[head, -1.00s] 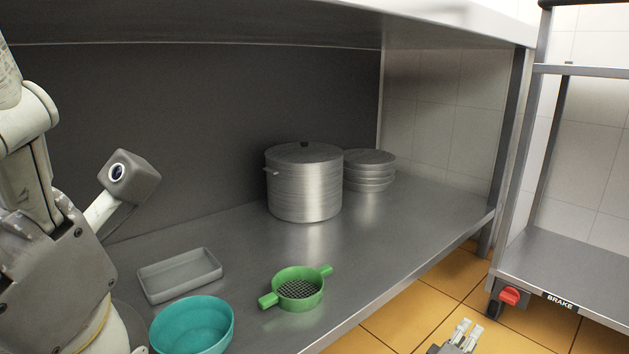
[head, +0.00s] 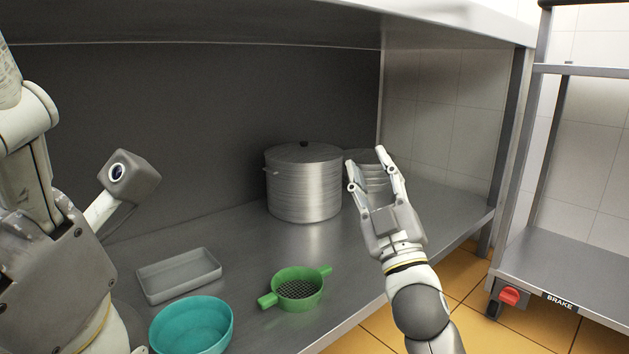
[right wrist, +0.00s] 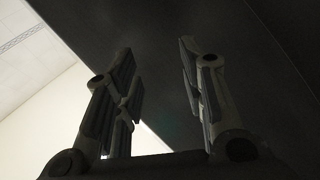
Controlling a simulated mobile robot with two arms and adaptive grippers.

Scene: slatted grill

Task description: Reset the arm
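My right gripper (head: 368,172) is raised in front of the shelf in the head view, fingers pointing up and apart, with nothing between them. Its two fingers also show spread and empty in the right wrist view (right wrist: 160,85), against a dark surface and a pale wall. My left arm (head: 50,240) fills the left side of the head view with a camera-like grey block (head: 130,178) on it. The left gripper's fingers do not show.
On the metal shelf (head: 290,250) stand a lidded steel pot (head: 303,185), stacked metal plates or lids (head: 366,157) partly hidden by my right gripper, a grey tray (head: 180,275), a teal bowl (head: 192,326) and a green strainer (head: 297,288). A steel cart (head: 570,265) stands at right.

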